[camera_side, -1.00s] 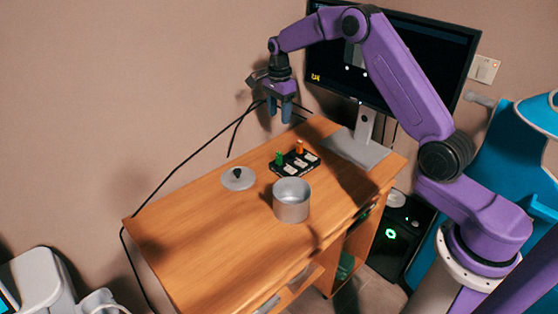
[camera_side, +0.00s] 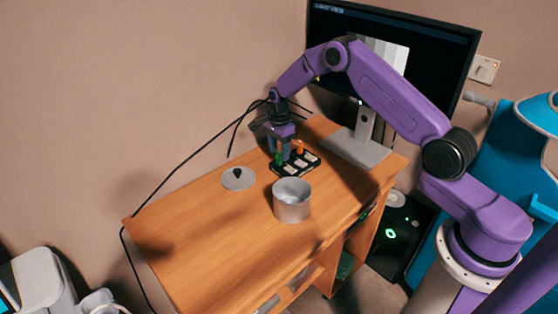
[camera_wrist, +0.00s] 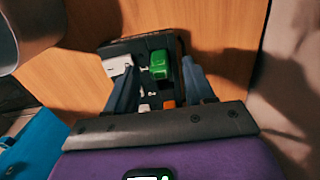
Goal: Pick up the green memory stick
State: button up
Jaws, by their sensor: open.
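The green memory stick (camera_side: 278,159) stands upright in a dark holder (camera_side: 308,165) on the wooden desk. In the wrist view the green stick (camera_wrist: 158,64) shows between my two fingers, nearer the right one. My gripper (camera_side: 281,155) is open and low over the holder, its fingers around the green stick. In the wrist view my gripper (camera_wrist: 160,85) has its fingers apart, with no clear contact on the stick. An orange stick (camera_side: 300,147) stands in the same holder, to the right in the side view; part of it (camera_wrist: 168,105) shows in the wrist view.
A metal pot (camera_side: 291,203) stands in front of the holder, and its lid (camera_side: 238,179) lies to the left. A monitor (camera_side: 440,60) on a stand is behind at the right. The desk's front left (camera_side: 200,240) is clear.

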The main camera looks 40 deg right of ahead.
jog(key=shift+f, duration=1.1)
grip_shut()
jog(key=shift+r, duration=0.15)
